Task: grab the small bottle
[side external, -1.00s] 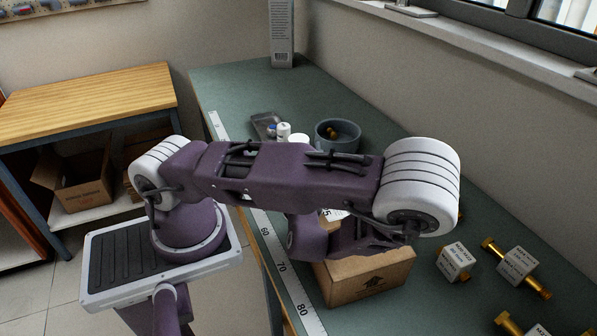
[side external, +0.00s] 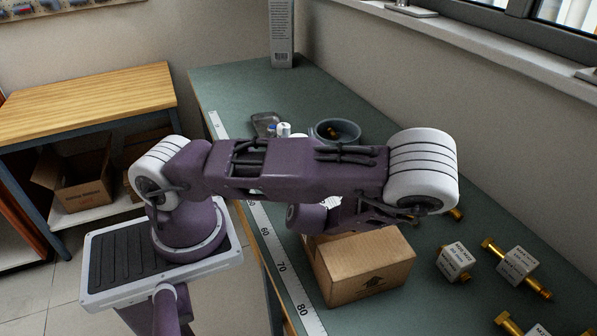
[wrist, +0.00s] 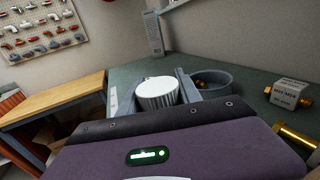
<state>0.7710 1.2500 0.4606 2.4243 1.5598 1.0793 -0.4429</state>
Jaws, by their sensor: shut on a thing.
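A white ribbed cap (wrist: 157,92), which looks like the top of a small bottle, sits between the two grey fingers of my gripper (wrist: 152,100) in the wrist view. The fingers are shut on it, one on each side. The body below the cap is hidden by my gripper housing.
A grey bowl (side external: 338,131) with brass parts and a grey tray (side external: 266,122) lie beyond my arm. Labelled blocks (side external: 455,262) and brass fittings (side external: 497,248) are at the right.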

